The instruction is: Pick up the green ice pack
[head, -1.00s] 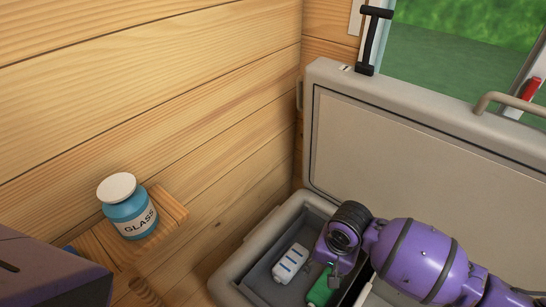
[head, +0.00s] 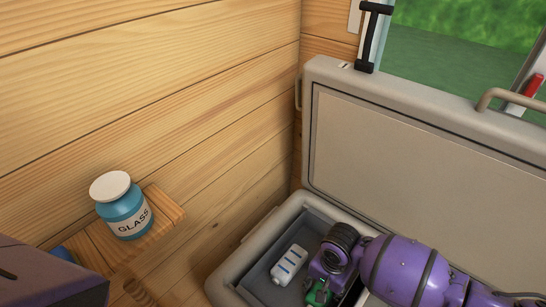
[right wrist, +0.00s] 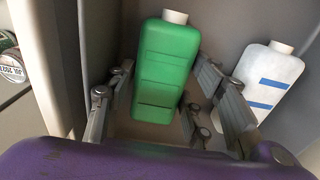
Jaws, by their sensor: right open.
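The green ice pack (right wrist: 167,70) lies in the open cooler, a flat green bottle shape with a pale cap. In the right wrist view it sits between the spread fingers of my right gripper (right wrist: 163,100), which is open and not closed on it. In the head view only a small part of the green ice pack (head: 318,293) shows below my right gripper (head: 325,283), which reaches down into the cooler. My left gripper is not in view; only a purple part of my own shows at the lower left.
A white ice pack with blue stripes (head: 289,265) lies beside the green one; it also shows in the right wrist view (right wrist: 262,80). The grey cooler (head: 248,254) has its lid (head: 410,160) raised behind. A blue glass jar (head: 127,214) stands on a wooden ledge (head: 163,207). Cans show at left (right wrist: 12,62).

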